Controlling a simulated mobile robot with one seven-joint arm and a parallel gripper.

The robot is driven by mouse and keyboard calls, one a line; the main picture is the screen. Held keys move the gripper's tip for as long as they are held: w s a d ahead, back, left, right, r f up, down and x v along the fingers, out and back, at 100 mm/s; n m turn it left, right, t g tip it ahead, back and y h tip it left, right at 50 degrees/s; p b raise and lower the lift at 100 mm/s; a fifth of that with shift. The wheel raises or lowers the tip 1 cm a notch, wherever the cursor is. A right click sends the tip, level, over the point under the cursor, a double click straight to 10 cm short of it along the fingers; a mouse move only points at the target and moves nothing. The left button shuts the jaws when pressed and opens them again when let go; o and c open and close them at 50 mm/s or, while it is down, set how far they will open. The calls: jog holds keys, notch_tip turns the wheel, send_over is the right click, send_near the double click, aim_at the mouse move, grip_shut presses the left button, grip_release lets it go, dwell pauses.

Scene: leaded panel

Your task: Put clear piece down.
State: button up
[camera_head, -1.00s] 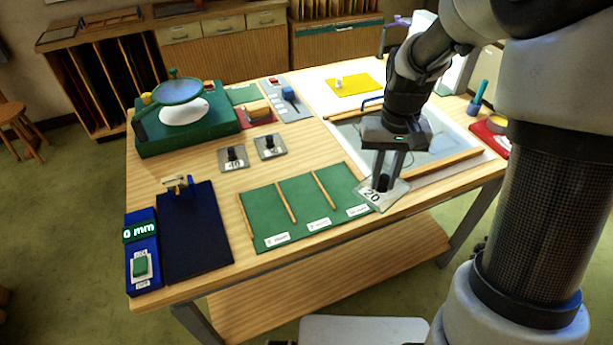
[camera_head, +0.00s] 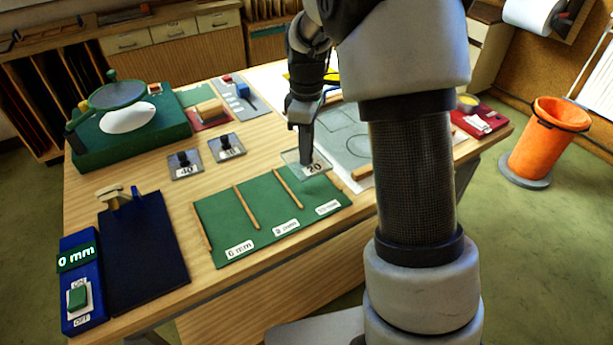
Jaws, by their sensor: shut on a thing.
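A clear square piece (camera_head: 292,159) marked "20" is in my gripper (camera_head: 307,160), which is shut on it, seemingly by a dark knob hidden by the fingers. The piece hangs over the back right corner of the green mat (camera_head: 217,218); I cannot tell whether it touches the mat. Two similar clear pieces stand on the wood to the left: one marked "40" (camera_head: 185,171), and another (camera_head: 226,153) whose number is not readable. Both have dark knobs.
The green mat has wooden strips and labels, one reading "6 mm". A blue device (camera_head: 81,270) showing "0 mm" and a dark blue pad (camera_head: 140,255) are at left. A green stand with a round lens (camera_head: 117,94) is at back left. An orange bin (camera_head: 548,140) stands right.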

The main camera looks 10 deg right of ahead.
aim_at(306, 169)
jog(key=shift+f, duration=3.3)
jog(key=shift+f+b, duration=0.1)
jog(key=shift+b, duration=0.2)
jog(key=shift+f, duration=0.15)
jog(key=o, duration=0.9)
jog(key=shift+c, duration=0.2)
